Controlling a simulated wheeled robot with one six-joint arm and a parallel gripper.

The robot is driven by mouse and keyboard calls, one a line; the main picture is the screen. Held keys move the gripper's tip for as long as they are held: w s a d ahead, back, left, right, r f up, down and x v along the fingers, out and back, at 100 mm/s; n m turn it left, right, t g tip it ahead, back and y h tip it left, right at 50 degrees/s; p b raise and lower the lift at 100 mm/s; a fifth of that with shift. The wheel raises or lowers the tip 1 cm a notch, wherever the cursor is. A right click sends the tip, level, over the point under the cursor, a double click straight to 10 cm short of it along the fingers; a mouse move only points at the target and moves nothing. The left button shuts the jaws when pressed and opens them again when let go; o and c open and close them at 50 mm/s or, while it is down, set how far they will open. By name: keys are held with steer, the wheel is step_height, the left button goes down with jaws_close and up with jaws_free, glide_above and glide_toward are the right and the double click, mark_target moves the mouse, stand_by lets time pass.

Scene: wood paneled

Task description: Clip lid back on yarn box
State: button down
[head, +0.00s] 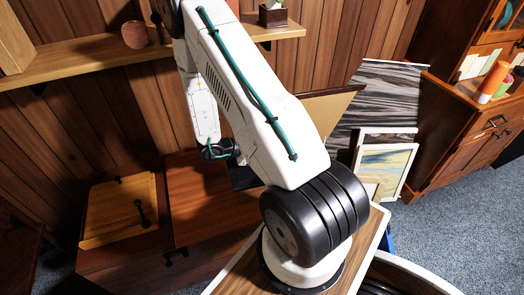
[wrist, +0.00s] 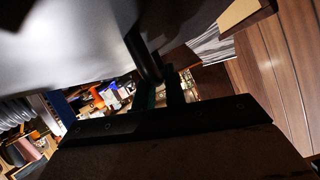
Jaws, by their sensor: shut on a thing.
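My gripper (head: 243,178) is mostly hidden behind my own white arm in the head view, low over a reddish-brown wooden top. In the wrist view its dark fingers (wrist: 160,75) are in deep shadow. They are shut on a dark thing, which I take to be the lid; its outline is unclear. A broad dark brown surface (wrist: 180,155) with a black bolted bar (wrist: 170,118) fills the lower wrist view; I cannot tell whether it is the lid. No yarn is visible, and I cannot pick out the yarn box with certainty.
A light wooden panel with black handles (head: 105,222) lies at the lower left. A tan board (head: 325,112), a striped grey panel (head: 375,95) and a framed picture (head: 383,168) stand behind my arm. A wall shelf (head: 85,62) is above. Blue carpet (head: 440,235) is open at right.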

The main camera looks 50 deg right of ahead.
steer(key=shift+f, duration=0.1)
stand_by(0.3)
steer(key=c, duration=0.9)
jaws_free()
steer(key=shift+r, duration=3.5)
